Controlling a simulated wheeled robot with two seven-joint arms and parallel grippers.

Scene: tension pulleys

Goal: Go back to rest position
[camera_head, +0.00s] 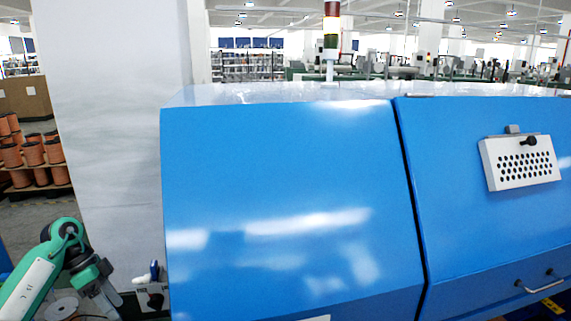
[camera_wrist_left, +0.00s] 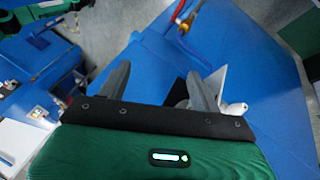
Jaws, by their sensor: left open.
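My left arm comes in at the lower left of the head view, bent at a green joint. Its gripper (camera_head: 108,302) is low at the bottom edge, left of the blue machine (camera_head: 290,200), and only partly shows. In the left wrist view my left gripper (camera_wrist_left: 157,82) has its two grey fingers apart with nothing between them. A blue surface (camera_wrist_left: 255,75) lies beyond the fingers. A white part (camera_wrist_left: 233,108) shows just right of the right finger, partly hidden by the gripper's housing. My right gripper is not in view.
A white pillar (camera_head: 110,130) stands behind my left arm. Shelves of orange spools (camera_head: 32,153) are at the far left. A small device with a knob (camera_head: 152,290) sits next to the gripper, by the machine's lower left edge. A signal tower (camera_head: 331,35) rises behind the machine.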

